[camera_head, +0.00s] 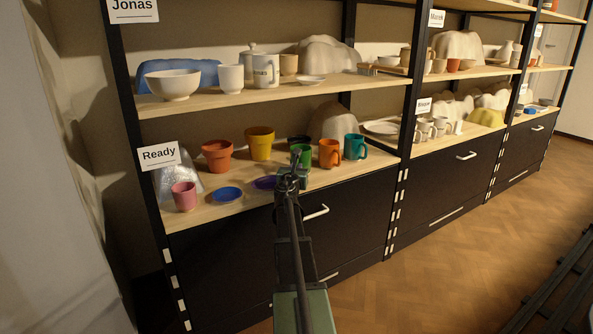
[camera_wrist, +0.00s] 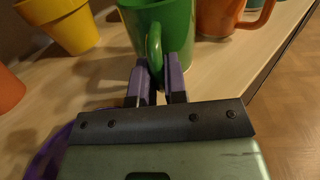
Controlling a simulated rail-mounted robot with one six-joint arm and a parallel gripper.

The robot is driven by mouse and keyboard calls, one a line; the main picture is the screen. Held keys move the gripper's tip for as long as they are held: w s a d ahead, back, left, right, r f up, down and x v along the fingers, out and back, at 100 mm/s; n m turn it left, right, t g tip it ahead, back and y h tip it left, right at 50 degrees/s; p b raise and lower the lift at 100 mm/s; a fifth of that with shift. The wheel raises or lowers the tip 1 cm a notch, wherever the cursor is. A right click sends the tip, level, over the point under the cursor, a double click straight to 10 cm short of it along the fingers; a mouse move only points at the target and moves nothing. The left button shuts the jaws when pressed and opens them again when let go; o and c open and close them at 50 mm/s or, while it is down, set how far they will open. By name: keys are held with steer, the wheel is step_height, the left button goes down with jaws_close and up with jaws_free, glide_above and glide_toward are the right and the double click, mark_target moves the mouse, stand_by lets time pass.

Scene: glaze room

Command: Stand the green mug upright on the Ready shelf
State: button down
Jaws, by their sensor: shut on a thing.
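The green mug (camera_head: 301,152) is on or just above the Ready shelf (camera_head: 235,203), between the yellow pot and the orange mug. In the wrist view the green mug (camera_wrist: 165,25) looks upright, with its handle towards me. My gripper (camera_wrist: 160,78) is shut on that handle, one purple-padded finger on each side. In the head view my gripper (camera_head: 292,172) covers the mug's lower front. I cannot tell whether the mug's base touches the board.
An orange mug (camera_head: 329,153) and a teal mug (camera_head: 355,147) stand close on the right. A yellow pot (camera_head: 260,143) and terracotta pot (camera_head: 217,155) stand left. A blue dish (camera_head: 227,194), a purple dish (camera_head: 265,182) and a pink mug (camera_head: 184,196) are near the front edge.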

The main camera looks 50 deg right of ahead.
steer(key=shift+s+a+f, duration=0.15)
steer(key=shift+a+f, duration=0.1)
steer(key=shift+f, duration=0.05)
steer(key=c, duration=1.1)
jaws_free()
steer(key=shift+s+a, duration=0.1)
steer(key=shift+b, duration=0.3)
steer(key=p+v, duration=0.1)
steer(key=v, duration=0.9)
steer(key=shift+a+r, duration=0.15)
steer(key=shift+r, duration=0.05)
